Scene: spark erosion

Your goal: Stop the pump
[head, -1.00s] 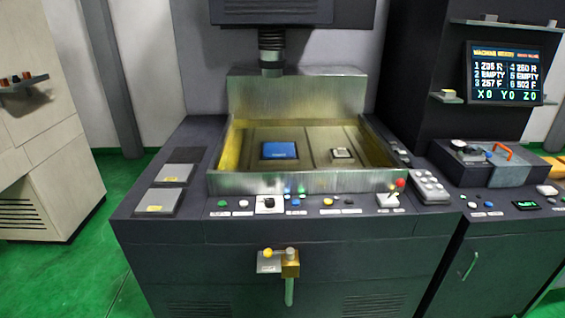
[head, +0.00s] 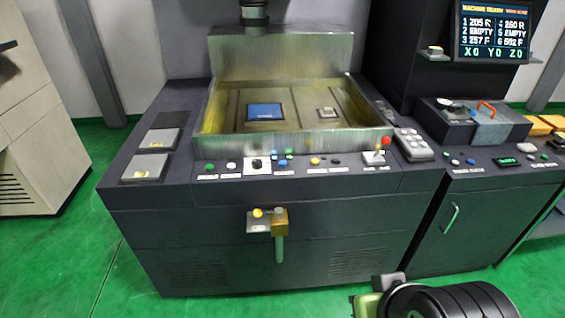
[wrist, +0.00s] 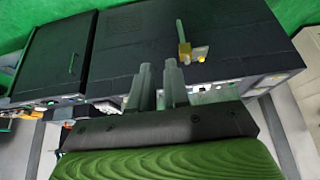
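The dark machine (head: 320,245) stands ahead with a metal basin. Along its front ledge runs a row of small buttons and a black rotary knob (head: 257,164) on a white plate. A red button (head: 386,141) is at the ledge's right end. I cannot read which control is labelled for the pump. On the front face below are a brass valve (head: 279,222) with a downward handle and a yellow knob (head: 258,213) on a grey plate. My gripper (wrist: 158,64) shows in the wrist view, its two grey fingers apart and nothing between them. It is away from the controls.
A blue block (head: 264,111) and a small pale piece (head: 327,112) are in the basin. A second cabinet (head: 480,220) with buttons and a screen (head: 494,33) adjoins at right. A beige cabinet (head: 40,130) is at left. Green floor (head: 180,308) is open in front.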

